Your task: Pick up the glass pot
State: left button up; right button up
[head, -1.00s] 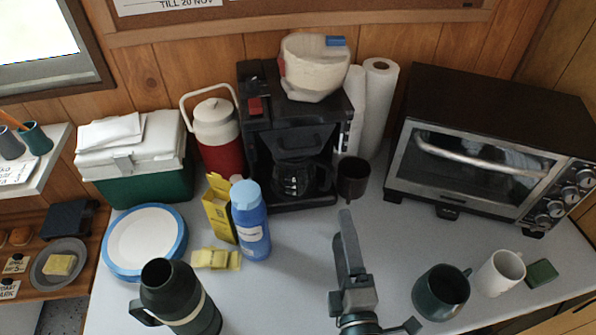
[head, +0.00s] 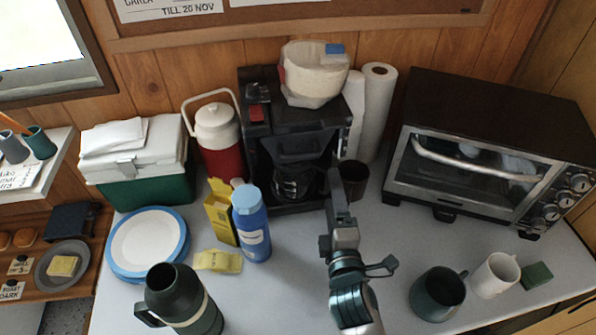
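The glass pot (head: 288,186) is a dark, see-through carafe seated in the lower bay of the black coffee maker (head: 262,140), under its brew basket. My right gripper (head: 336,190) reaches in from the bottom of the head view. Its fingertips are just right of the pot, near the coffee maker's right front edge and in front of a dark cup (head: 354,178). I see the fingers nearly edge-on, so the gap between them is unclear. It does not appear to hold the pot. My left gripper is not in view.
A blue flask (head: 252,225) and a yellow box (head: 220,212) stand left in front of the coffee maker. A toaster oven (head: 480,150) is at right, paper rolls (head: 378,110) behind. Two mugs (head: 438,293) are front right.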

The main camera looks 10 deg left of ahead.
aim_at(327, 194)
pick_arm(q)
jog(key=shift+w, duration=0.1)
pick_arm(e)
jog(key=shift+w+a, duration=0.1)
jog(key=shift+w, duration=0.15)
jog(key=x, duration=0.4)
jog(key=shift+a+f+p, duration=0.1)
jog(key=shift+a+p, duration=0.05)
jog(key=shift+p, duration=0.25)
jog(key=shift+w+a, duration=0.15)
jog(key=shift+w, duration=0.45)
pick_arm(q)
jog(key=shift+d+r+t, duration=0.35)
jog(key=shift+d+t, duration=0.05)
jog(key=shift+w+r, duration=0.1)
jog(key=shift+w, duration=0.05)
pick_arm(e)
jog(key=shift+c, duration=0.6)
